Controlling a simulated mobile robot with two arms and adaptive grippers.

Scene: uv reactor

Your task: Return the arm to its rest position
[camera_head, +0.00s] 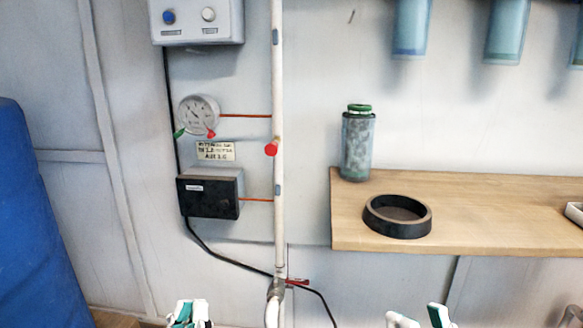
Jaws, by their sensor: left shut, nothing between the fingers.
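My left gripper (188,313) shows at the bottom edge, left of the white pipe, with white and green fingertips. It is shut and empty. My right gripper (420,317) shows at the bottom edge below the wooden shelf. Its two fingertips stand apart with nothing seen between them. Both arms lie below the picture and are hidden.
A wooden shelf (480,232) at the right bears a black ring (398,232) and a green-capped cylinder (357,145). A white vertical pipe (280,90), a gauge (197,112), a black box (212,206) and a control box (196,35) are on the wall. A red-handled valve (296,282) sits low.

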